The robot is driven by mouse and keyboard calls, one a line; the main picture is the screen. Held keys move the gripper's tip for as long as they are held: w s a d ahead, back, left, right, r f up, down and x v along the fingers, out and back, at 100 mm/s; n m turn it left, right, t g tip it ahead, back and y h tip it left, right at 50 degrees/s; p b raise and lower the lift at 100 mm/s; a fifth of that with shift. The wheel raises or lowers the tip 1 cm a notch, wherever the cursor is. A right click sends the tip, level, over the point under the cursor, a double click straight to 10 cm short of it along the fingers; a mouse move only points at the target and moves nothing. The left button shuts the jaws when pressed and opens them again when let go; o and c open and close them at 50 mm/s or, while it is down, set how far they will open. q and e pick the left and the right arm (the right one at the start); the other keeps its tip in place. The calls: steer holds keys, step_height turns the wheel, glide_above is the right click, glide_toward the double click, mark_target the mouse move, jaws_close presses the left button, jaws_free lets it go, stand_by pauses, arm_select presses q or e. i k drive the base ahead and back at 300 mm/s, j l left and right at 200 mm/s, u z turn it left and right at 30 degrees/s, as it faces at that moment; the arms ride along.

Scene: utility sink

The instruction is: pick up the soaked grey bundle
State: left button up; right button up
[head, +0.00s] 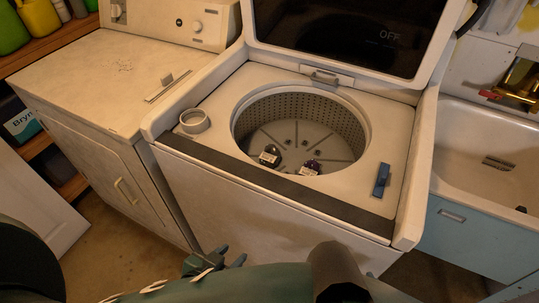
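I cannot make out a soaked grey bundle in the head view. The open washer drum (345,120) shows a grey perforated wall and a ribbed floor. The white sink basin (470,125) at the right is only partly in view, with a small grey slotted piece (498,163) and a small dark thing (521,209) in it. My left gripper (218,262) is low in front of the washer, apart from the drum and sink. Its fingers are small and partly hidden, so its opening is unclear. My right gripper does not show.
A blue object (381,180) and a round pale ring (195,121) lie on the washer top. The raised lid (350,35) stands behind. A dryer (110,75) stands left.

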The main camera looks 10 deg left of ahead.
mark_target(271, 158)
steer(key=k, duration=1)
